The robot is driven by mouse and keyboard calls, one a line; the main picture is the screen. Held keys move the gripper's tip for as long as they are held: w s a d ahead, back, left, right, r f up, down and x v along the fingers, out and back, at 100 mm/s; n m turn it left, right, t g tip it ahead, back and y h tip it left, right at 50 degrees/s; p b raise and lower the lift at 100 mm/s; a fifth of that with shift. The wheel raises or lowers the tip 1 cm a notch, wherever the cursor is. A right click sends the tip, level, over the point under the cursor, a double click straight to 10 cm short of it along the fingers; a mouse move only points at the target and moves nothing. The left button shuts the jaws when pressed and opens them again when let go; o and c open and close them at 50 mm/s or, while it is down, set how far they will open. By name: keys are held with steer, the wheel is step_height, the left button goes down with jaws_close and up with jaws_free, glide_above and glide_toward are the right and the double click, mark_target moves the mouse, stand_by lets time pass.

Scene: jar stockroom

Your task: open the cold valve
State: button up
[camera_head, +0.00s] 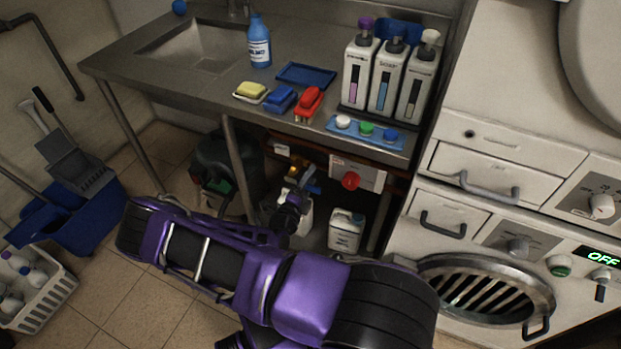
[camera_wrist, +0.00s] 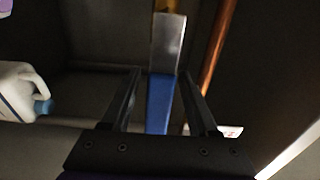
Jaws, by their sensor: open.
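The cold valve shows as a blue lever handle (camera_wrist: 160,102) with a bare metal end (camera_wrist: 168,45) in the wrist view. My gripper (camera_wrist: 160,74) is open, with one dark finger on each side of the blue handle. A gap shows between the handle and each finger, so neither seems to touch it. In the head view my gripper (camera_head: 299,186) reaches under the sink counter, and my purple arm crosses the foreground. A small blue part (camera_head: 313,186) shows beside the gripper there. The rest of the valve body is mostly hidden.
A copper pipe (camera_wrist: 217,50) runs just right of the lever. A white jug (camera_wrist: 18,92) stands at left in the wrist view. Under the counter, a red round knob (camera_head: 350,181) sits right of my gripper, above another white jug (camera_head: 345,230).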

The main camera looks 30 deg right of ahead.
steer(key=v, duration=1.7)
steer(key=shift+p, duration=0.35)
steer(key=shift+s+a, duration=0.1)
steer(key=shift+a, duration=0.05)
